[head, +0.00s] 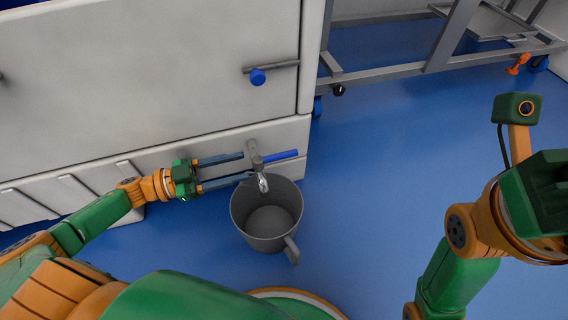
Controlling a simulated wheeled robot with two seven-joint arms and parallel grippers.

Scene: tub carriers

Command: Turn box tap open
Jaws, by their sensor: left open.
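A tap (257,162) sticks out low on the front of the pale cabinet, near its right corner. Its blue lever (282,155) points right. The metal spout (263,183) points down above a grey tub (267,237) with a handle, which stands on the floor and looks empty. My left gripper (246,168) reaches in from the left and is open. Its two dark fingers are spread one above the other, with the tips just left of the tap body, apart from the blue lever. My right arm is at the right edge; its fingers do not show.
The pale cabinet (150,75) fills the upper left and carries a blue knob (258,77) on a grey bar above the tap. A grey metal frame (437,62) stands at the upper right. The blue floor (370,180) right of the tub is clear.

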